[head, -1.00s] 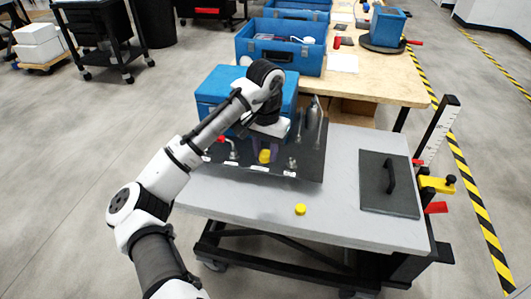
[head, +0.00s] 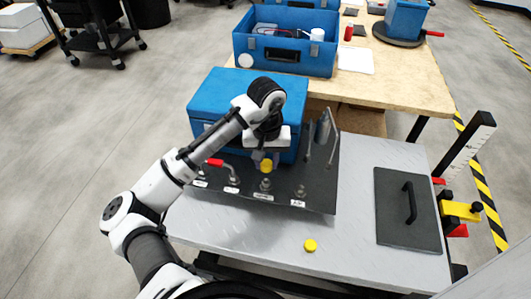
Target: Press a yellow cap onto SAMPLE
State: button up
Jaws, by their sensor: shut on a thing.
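My gripper (head: 264,160) is shut on a yellow cap (head: 265,167) and points down over the dark panel (head: 320,178). Several small metal fittings stand along the panel's front edge, with white labels in front of them. The held cap is above and behind the third fitting from the left (head: 265,184), which shows below it, apparently apart from it. The label in front of that fitting (head: 263,196) is too small to read, so I cannot tell which is SAMPLE. A second yellow cap (head: 310,245) lies loose on the grey table (head: 245,235).
A red-handled valve (head: 215,162) stands on the panel's left, and a metal cylinder (head: 322,130) with rods stands at its right. A blue box (head: 220,95) is behind my gripper. A dark plate with a handle (head: 408,215) lies at the right.

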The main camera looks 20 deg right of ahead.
jog(key=shift+s+f, duration=0.1)
jog(key=shift+f, duration=0.1)
notch_tip(320, 180, down, 4)
jog(key=b, duration=0.4)
jog(key=shift+r, duration=0.25)
jog(key=shift+f+b, duration=0.35)
jog(key=shift+f, duration=0.4)
jog(key=shift+f+p, duration=0.15)
jog(key=shift+p, duration=0.35)
jog(key=shift+f, duration=0.2)
dwell(0.4)
jog(key=shift+f+b, duration=0.3)
jog(key=shift+f, duration=0.55)
jog(key=o, duration=1)
